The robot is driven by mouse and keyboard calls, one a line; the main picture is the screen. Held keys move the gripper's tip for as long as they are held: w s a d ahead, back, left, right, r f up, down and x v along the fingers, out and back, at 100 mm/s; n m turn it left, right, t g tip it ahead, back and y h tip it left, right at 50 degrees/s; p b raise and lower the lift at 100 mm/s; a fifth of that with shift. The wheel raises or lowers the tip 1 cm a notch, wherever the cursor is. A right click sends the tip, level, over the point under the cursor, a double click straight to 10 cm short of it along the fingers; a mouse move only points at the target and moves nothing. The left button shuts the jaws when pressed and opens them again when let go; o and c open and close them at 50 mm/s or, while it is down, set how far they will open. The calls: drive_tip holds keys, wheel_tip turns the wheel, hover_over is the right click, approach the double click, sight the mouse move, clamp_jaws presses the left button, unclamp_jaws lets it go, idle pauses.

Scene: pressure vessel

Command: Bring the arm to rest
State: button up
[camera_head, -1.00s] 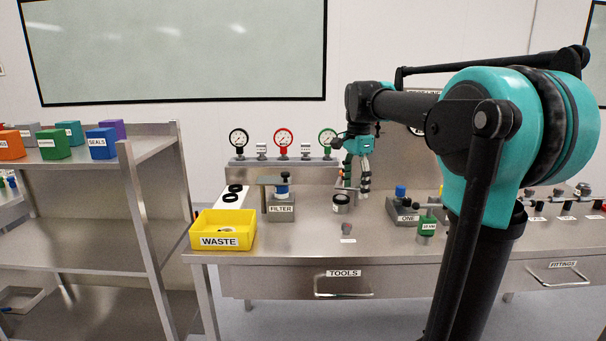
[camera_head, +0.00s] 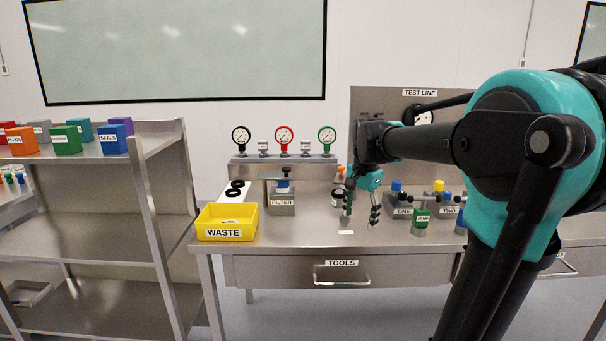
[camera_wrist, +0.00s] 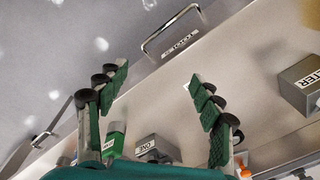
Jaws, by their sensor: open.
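No object is between the fingers.
The FILTER block (camera_head: 281,201) and yellow WASTE bin (camera_head: 227,233) stand left of the gripper. Gauges (camera_head: 284,136) stand behind. The bench front by the TOOLS drawer (camera_head: 300,271) is clear.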

drive_tip(key=s+d+f+n+t, duration=0.2)
drive_tip(key=s+f+n, duration=0.8)
drive_tip(key=s+f, duration=0.8)
wheel_tip(320, 180, down, 3)
drive_tip(key=shift+s+d+f+t, duration=0.2)
drive_tip(key=shift+d+t, duration=0.2)
drive_tip(key=shift+t, duration=0.2)
drive_tip(key=shift+r, duration=0.1)
